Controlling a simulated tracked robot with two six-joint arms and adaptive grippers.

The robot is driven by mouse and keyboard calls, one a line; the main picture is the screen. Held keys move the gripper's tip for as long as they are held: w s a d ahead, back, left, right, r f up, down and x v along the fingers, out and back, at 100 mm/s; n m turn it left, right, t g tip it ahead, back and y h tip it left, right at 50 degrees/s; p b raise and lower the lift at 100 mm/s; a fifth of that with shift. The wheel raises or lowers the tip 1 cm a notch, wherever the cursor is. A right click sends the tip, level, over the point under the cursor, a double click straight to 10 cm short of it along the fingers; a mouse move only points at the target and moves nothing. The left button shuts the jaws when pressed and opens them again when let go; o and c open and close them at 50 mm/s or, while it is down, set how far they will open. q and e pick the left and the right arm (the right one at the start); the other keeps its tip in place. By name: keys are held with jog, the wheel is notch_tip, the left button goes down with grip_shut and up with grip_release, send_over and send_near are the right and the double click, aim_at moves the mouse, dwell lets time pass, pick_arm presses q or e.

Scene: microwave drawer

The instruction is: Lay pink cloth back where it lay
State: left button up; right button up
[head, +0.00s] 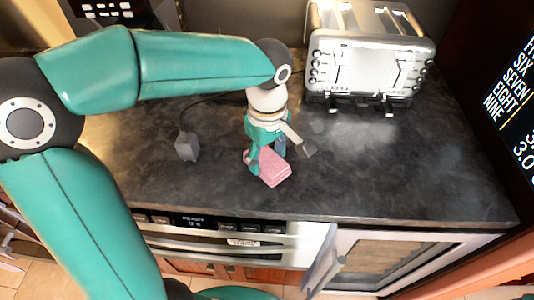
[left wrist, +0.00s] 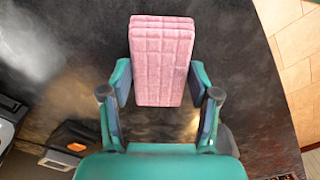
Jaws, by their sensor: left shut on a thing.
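The pink cloth (head: 272,168) is a folded, rectangular stack with a grid texture. It is over the dark countertop (head: 400,170), near the counter's front edge in the head view. My left gripper (head: 264,160) points down at it, with the fingers at its sides. In the left wrist view the cloth (left wrist: 162,62) sits between the two fingertips of my left gripper (left wrist: 160,85), which is shut on it. I cannot tell whether the cloth touches the counter. My right gripper is not in view.
A silver toaster (head: 368,60) stands at the back right of the counter. A small grey block-like item (head: 187,146) is left of the cloth. A built-in appliance with a control panel (head: 195,221) is below the front edge. The counter right of the cloth is clear.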

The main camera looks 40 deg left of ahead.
pick_arm(q)
jog(key=o, duration=1.4)
notch_tip(320, 180, up, 12)
jog(key=shift+f, duration=0.1)
